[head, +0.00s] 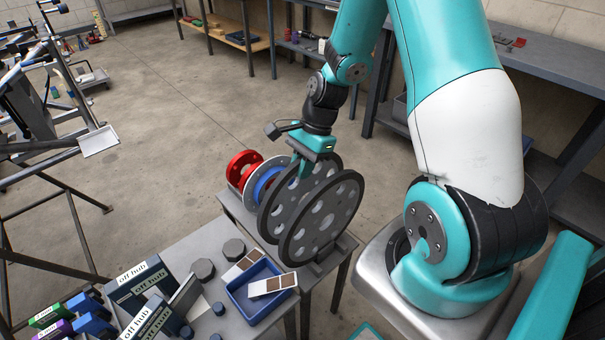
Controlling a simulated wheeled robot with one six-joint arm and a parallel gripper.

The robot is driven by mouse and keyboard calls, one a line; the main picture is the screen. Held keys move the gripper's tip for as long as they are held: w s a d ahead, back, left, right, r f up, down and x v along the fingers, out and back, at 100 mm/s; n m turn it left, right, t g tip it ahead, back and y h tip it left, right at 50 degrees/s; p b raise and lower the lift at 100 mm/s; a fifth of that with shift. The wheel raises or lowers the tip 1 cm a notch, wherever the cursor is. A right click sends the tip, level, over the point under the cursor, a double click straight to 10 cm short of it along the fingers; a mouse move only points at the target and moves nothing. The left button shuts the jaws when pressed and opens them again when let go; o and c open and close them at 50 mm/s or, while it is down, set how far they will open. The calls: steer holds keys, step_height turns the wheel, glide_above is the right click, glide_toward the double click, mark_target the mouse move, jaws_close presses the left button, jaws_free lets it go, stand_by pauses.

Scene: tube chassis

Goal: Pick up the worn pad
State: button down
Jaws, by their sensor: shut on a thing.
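My gripper (304,168) reaches down at the upper edge of two large dark grey discs with round holes. The near disc (347,192) stands upright, and the far disc (272,222) is just behind it. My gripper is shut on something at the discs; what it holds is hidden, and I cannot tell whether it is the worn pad. Two pale plates with brown patches lie to the lower left, apart from my gripper. One plate (272,286) rests across a blue tray (240,300); the other plate (243,264) lies behind the tray.
Red (238,163) and blue (262,184) wheels stand left of the discs. A grey table (186,245) holds dark boxes labelled "off hub" (142,275) and dark octagonal blocks (234,248). A tube frame (70,165) stands at left. Floor beyond the table is clear.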

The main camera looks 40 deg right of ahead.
step_height(320, 180, up, 19)
steer(key=p, duration=0.2)
steer(key=shift+f, duration=0.15)
steer(key=shift+a, duration=0.1)
